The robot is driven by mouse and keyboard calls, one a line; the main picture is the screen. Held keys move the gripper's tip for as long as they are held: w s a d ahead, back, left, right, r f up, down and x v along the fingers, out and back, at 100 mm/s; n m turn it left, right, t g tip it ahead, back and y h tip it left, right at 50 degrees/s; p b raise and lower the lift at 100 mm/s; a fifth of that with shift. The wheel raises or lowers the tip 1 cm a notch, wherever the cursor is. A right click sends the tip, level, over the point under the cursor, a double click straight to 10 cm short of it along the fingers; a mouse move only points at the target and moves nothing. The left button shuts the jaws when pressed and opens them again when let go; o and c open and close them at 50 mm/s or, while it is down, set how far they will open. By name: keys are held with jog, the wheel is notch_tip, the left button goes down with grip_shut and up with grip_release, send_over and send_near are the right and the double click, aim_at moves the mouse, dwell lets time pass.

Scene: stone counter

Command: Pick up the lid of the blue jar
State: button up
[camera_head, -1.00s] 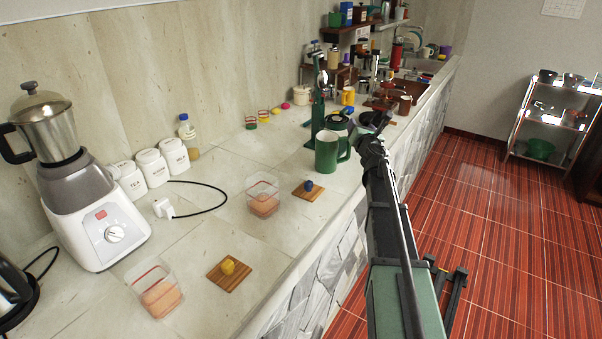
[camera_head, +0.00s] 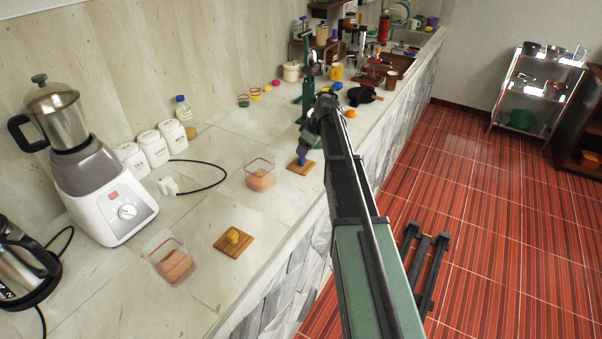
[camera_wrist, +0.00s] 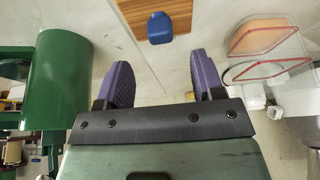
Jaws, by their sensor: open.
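A square wooden lid (camera_head: 309,169) with a blue knob (camera_head: 302,161) lies flat on the counter, likely the blue jar's lid. In the wrist view the lid (camera_wrist: 196,16) is at the top, with its blue knob (camera_wrist: 160,28) between and beyond my fingers. My gripper (camera_wrist: 162,72) is open and empty, its two purple fingers apart. In the head view my gripper (camera_head: 304,150) hangs close to the knob; whether they touch cannot be told there. A clear container (camera_head: 259,178) with orange-brown contents stands left of the lid; it also shows in the wrist view (camera_wrist: 263,38).
A second wooden lid (camera_head: 225,248) with a yellow knob and a second clear container (camera_head: 172,262) are nearer. A blender (camera_head: 110,205) and white canisters (camera_head: 152,148) line the wall.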

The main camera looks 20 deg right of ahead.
aim_at(301, 159)
jog(key=shift+w+f, duration=0.15)
jog(key=shift+f, duration=0.5)
jog(key=shift+a+r, duration=0.1)
jog(key=b+x, duration=0.5)
jog(key=shift+f, duration=0.25)
jog(key=shift+r, duration=0.25)
jog(key=c, duration=1)
jog(key=shift+r+p, duration=0.1)
jog(key=shift+p, duration=0.25)
